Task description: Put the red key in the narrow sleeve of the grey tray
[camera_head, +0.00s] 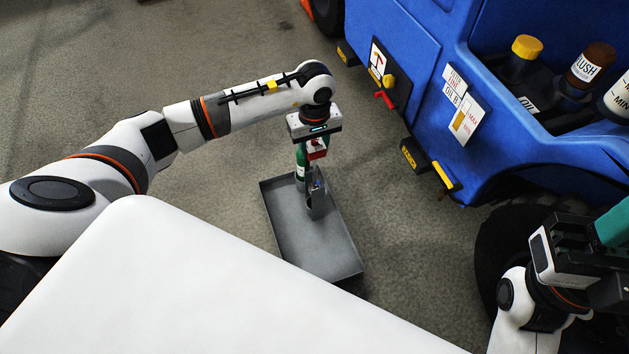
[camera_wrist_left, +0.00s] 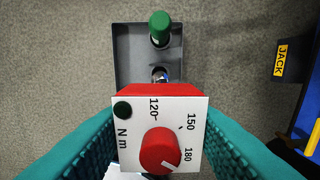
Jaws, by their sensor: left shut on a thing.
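The red key (camera_wrist_left: 160,91) has a red head with a white dial face marked 120, 150, 180 and N m, and a red knob. My left gripper (camera_head: 315,140) is shut on this head; its teal fingers flank it in the left wrist view. The key's red head also shows in the head view (camera_head: 317,153), above the grey tray (camera_head: 330,255) on the floor. A narrow grey sleeve (camera_head: 316,207) stands in the tray, beneath the key. I cannot tell whether the key's lower end is inside it. My right gripper (camera_head: 580,255) is at the right edge, its jaws unclear.
A green bottle (camera_head: 300,164) stands in the tray beside the sleeve; its cap shows in the left wrist view (camera_wrist_left: 160,25). A blue vehicle (camera_head: 425,60) with several bottles in its bay stands at the right. A white surface (camera_head: 200,290) fills the near left.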

